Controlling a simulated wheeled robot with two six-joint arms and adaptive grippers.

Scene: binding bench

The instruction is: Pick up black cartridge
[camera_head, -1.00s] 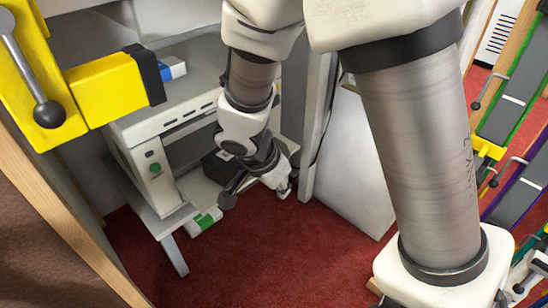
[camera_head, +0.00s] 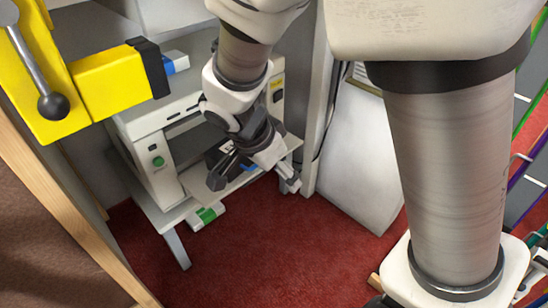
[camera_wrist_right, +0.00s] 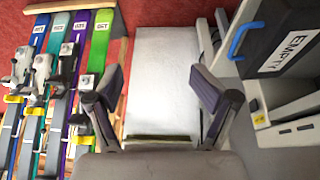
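The black cartridge (camera_head: 212,155) sits at the opening of the grey-white machine on the left in the head view, partly hidden behind my right wrist. In the right wrist view the cartridge (camera_wrist_right: 278,36) lies at the upper right, with a white label reading EMPTY and a blue handle (camera_wrist_right: 246,38). My right gripper (camera_head: 256,180) is in front of the machine in the head view. In the wrist view its fingers (camera_wrist_right: 158,90) are spread wide with nothing held between them. The cartridge is outside the fingers, to their right. My left gripper is not in view.
The machine (camera_head: 150,145) stands on a pale stand. A white and green item (camera_head: 205,215) is at its front edge. A white panel (camera_wrist_right: 162,75) lies below the fingers. Coloured clamp rails (camera_wrist_right: 97,45) are at left there. A yellow clamp (camera_head: 110,85) juts in.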

